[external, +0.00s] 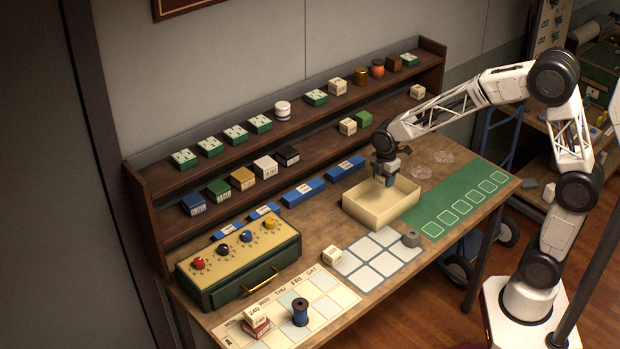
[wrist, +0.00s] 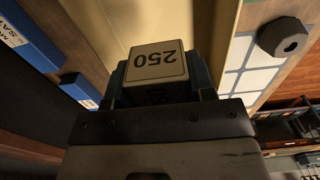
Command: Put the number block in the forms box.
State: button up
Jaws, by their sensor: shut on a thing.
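My gripper (external: 388,180) is shut on a cream number block (wrist: 157,66) marked 250, which shows between the fingers in the wrist view. In the external view the gripper points down over the open cream box (external: 358,215), which looks like the forms box. The fingers reach down to about the box's opening, and the held block is mostly hidden there. I cannot tell whether the block touches the box. The box's pale inside also shows behind the block in the wrist view (wrist: 120,22).
A grey hexagonal piece (external: 411,239) stands by the pale grid mat (external: 350,270). A cream block (external: 332,256) sits at the mat's left. Blue name blocks (external: 345,168) lie behind the box. A green mat (external: 460,205) is to the right, and the shelf (external: 300,140) is behind.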

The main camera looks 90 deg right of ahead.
jog(key=shift+f, duration=0.1)
send_over(381, 205)
jog(key=shift+f, duration=3.05)
jog(key=shift+f, duration=1.85)
jog(key=shift+f, duration=0.15)
jog(key=o, duration=0.9)
jog(key=shift+r, duration=6.15)
